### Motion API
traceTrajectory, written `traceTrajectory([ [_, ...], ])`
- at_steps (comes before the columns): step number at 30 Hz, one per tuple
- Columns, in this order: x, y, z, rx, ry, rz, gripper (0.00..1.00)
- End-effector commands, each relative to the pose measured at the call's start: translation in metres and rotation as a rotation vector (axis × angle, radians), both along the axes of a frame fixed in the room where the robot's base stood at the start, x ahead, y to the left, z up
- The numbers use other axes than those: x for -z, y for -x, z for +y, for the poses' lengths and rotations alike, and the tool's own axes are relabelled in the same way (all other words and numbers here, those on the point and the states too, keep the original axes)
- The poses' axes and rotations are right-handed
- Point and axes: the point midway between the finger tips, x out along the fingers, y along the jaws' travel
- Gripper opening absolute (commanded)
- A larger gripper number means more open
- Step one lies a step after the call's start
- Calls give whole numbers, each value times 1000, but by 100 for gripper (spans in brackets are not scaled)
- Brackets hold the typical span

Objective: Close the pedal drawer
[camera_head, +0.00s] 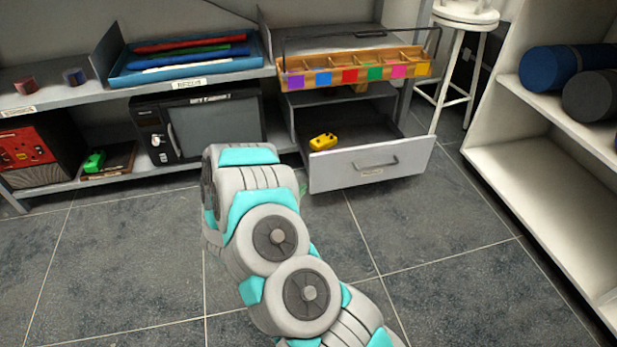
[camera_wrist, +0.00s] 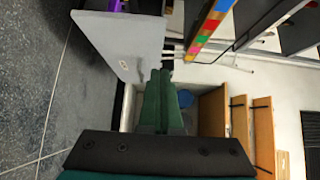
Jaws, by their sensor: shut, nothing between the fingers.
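The pedal drawer (camera_head: 345,178) is pulled out under the shelf, with its light grey front, dark handle and small label facing the room. In the wrist view, its front panel (camera_wrist: 118,36) stands at upper left. A yellow pedal (camera_head: 323,142) lies inside the drawer toward its left side. My gripper (camera_wrist: 159,76) shows in the wrist view with its green fingers together and empty, pointing toward the drawer front. Contact with the panel cannot be told. In the head view my arm hides most of the gripper beside the drawer's left front corner.
A wooden rack with coloured squares (camera_head: 350,75) stands above the drawer. A white stool (camera_head: 466,18) is behind on the right, and a white shelf (camera_head: 535,160) with rolled mats stands at far right. A black case (camera_head: 212,125) is left of the drawer. Tiled floor in front is clear.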

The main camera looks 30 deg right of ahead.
Motion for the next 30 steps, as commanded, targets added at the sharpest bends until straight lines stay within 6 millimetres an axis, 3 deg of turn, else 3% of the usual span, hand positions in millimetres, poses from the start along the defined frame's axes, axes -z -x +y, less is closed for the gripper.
traceTrajectory([
  [8, -1, -12, -21, 0, 0, -13, 0],
  [24, -2, -55, -89, 0, 1, -12, 0],
  [30, -1, -80, -93, 0, 0, -12, 0],
])
